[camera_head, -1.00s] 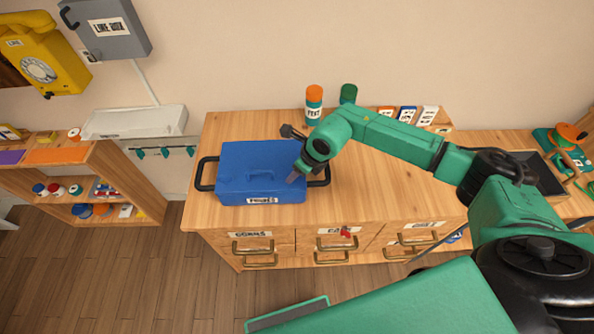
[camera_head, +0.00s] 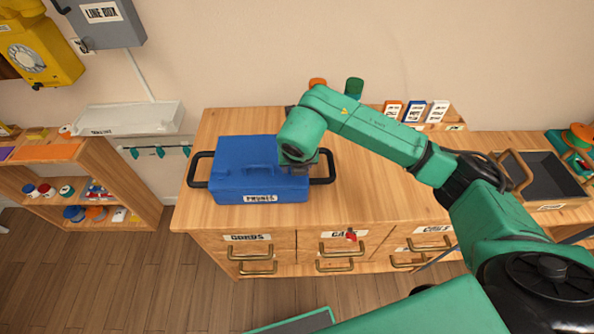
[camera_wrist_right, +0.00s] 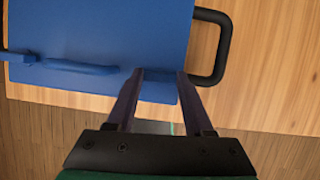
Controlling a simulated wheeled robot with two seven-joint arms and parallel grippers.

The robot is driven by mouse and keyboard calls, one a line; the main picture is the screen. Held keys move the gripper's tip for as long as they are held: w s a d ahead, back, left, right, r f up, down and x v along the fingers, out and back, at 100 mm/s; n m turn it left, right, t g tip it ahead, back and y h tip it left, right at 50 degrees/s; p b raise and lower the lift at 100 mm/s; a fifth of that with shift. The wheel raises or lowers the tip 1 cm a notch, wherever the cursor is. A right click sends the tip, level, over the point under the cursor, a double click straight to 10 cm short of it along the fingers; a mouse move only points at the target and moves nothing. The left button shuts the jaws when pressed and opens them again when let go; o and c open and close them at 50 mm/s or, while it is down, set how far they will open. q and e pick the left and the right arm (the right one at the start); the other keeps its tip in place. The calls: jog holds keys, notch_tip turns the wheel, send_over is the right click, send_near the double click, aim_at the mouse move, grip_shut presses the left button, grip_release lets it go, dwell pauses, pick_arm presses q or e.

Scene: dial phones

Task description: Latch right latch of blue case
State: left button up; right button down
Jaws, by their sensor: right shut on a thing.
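The blue case (camera_head: 240,165) stands closed on the wooden cabinet, with a white label on its front and black handles at both ends. My right gripper (camera_head: 298,166) is over the case's right part. In the right wrist view my right gripper (camera_wrist_right: 159,76) has its fingers on either side of the blue right latch (camera_wrist_right: 158,74) at the case edge, shut on it. The fingers hide part of the latch, so I cannot tell whether it is fastened. The left latch (camera_wrist_right: 25,57) shows farther left. My left gripper is not in view.
The right handle (camera_wrist_right: 222,45) is close beside my right fingers. Jars (camera_head: 354,90) and a card holder (camera_head: 418,112) stand at the back. A dark tray (camera_head: 545,175) is at the right. The cabinet top right of the case is mostly clear beneath my arm.

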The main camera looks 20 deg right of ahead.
jog(key=shift+m+b, duration=0.3)
jog(key=shift+m, duration=0.1)
jog(key=shift+c, duration=1.4)
grip_release()
jog(key=b+v, duration=0.1)
jog(key=v, duration=1.3)
jog(key=shift+a+r, duration=0.3)
jog(key=shift+f, duration=0.1)
